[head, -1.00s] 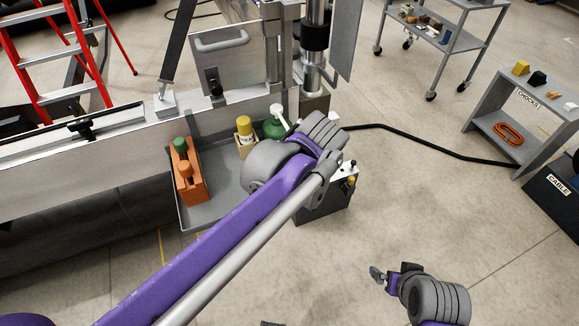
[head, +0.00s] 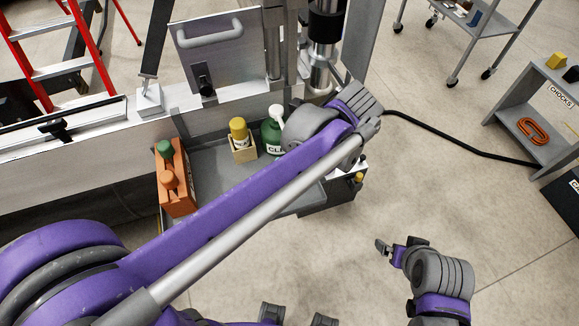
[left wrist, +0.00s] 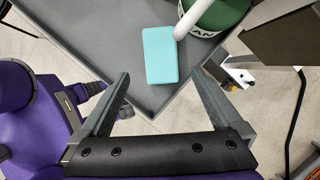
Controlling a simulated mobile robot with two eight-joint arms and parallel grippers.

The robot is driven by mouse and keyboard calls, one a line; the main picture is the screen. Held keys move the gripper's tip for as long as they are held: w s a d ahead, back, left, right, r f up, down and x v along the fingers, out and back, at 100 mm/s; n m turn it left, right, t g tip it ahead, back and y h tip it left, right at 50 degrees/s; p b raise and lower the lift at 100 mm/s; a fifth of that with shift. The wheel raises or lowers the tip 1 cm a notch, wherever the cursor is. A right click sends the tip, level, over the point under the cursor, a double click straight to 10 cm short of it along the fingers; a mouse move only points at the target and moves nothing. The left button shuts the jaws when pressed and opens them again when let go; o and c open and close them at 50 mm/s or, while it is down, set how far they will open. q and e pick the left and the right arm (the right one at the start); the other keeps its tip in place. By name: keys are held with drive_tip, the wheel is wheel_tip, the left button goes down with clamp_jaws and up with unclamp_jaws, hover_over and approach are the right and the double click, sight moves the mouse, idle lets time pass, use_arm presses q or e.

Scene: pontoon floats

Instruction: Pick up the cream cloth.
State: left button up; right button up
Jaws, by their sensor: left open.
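I see no cream cloth in either view. My left arm reaches in from the left over a grey tray (head: 215,165); in the head view its gripper is hidden behind the arm. In the left wrist view my left gripper (left wrist: 160,78) is open and empty, its fingers spread over the tray's corner. A teal block (left wrist: 161,54) lies flat on the tray ahead of the fingers, beside a green bottle (left wrist: 212,15). My right gripper (head: 384,247) is over the floor at the lower right; whether it is open is unclear.
On the tray stand an orange carrier (head: 177,190), a yellow-capped bottle (head: 239,130) in a small box and the green spray bottle (head: 271,135). A black cable (head: 450,147) crosses the floor. A chocks shelf (head: 520,110) stands right.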

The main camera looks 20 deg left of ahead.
use_arm(q)
drive_tip(key=shift+s+x, duration=0.2)
drive_tip(key=shift+x, duration=0.85)
drive_tip(key=shift+w+a+f, duration=0.1)
drive_tip(key=shift+w+f, duration=0.05)
drive_tip(key=shift+f, duration=0.15)
drive_tip(key=x, duration=0.5)
drive_tip(key=shift+w, duration=0.15)
use_arm(e)
drive_tip(key=shift+s, duration=0.1)
use_arm(q)
drive_tip(key=shift+c, duration=0.3)
drive_tip(key=c, duration=1.2)
drive_tip(key=shift+r, duration=0.1)
